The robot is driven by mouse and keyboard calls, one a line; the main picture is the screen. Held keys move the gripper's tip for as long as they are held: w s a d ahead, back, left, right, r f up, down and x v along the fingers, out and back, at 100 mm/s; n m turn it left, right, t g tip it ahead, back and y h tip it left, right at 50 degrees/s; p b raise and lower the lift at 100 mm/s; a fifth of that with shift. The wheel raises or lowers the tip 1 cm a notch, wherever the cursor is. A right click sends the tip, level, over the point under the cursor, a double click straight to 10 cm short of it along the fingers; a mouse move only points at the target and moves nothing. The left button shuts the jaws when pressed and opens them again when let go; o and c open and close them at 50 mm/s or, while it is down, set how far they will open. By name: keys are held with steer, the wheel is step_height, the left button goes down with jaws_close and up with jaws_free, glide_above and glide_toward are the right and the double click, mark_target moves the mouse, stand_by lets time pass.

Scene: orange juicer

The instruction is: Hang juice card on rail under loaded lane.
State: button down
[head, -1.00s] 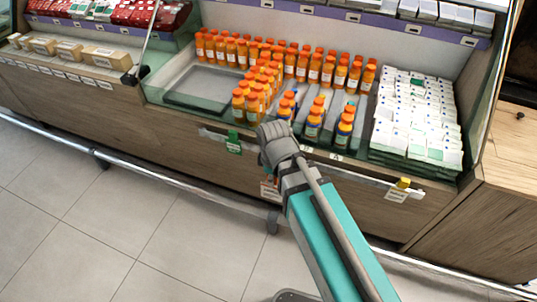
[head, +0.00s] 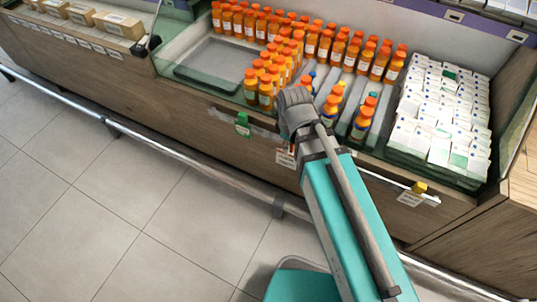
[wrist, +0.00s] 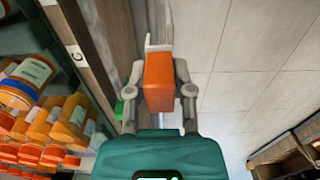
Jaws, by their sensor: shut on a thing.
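My gripper (wrist: 158,88) is shut on an orange block (wrist: 158,82) with a white piece behind it, which looks like the clip of the juice card. In the head view a white card (head: 285,158) with reddish print shows beside my arm, in front of the cooler's wooden face; my wrist hides its upper part. My fingers are hidden in the head view. The pale rail (head: 385,180) runs along the cooler's front edge; whether the card touches it I cannot tell. Bottles with orange caps (head: 362,122) stand in lanes above and behind my wrist.
A green clip (head: 243,125) sits on the rail to the left, and a yellow clip with a tag (head: 412,193) to the right. White cartons (head: 440,115) fill the right section. An empty tray (head: 215,75) lies at left. A metal bumper bar (head: 190,160) runs low along the front.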

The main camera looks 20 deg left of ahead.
steer(key=shift+w, duration=0.15)
steer(key=shift+f, duration=0.1)
steer(key=shift+f+b, duration=0.2)
steer(key=shift+b, duration=0.1)
steer(key=s+a+f+b, duration=0.3)
steer(key=a+f+b, duration=0.3)
steer(key=shift+s+a+f, duration=0.2)
steer(key=shift+s+f, duration=0.05)
steer(key=shift+w, duration=0.25)
steer(key=shift+w+d, duration=0.15)
steer(key=shift+w, duration=2.45)
steer(key=shift+w+d, duration=0.2)
steer(key=shift+w, duration=2.45)
steer(key=shift+w+d, duration=0.15)
steer(key=shift+w, duration=2.45)
steer(key=shift+s+f+b, duration=0.1)
steer(key=shift+f+b, duration=2.6)
steer(key=shift+b, duration=0.2)
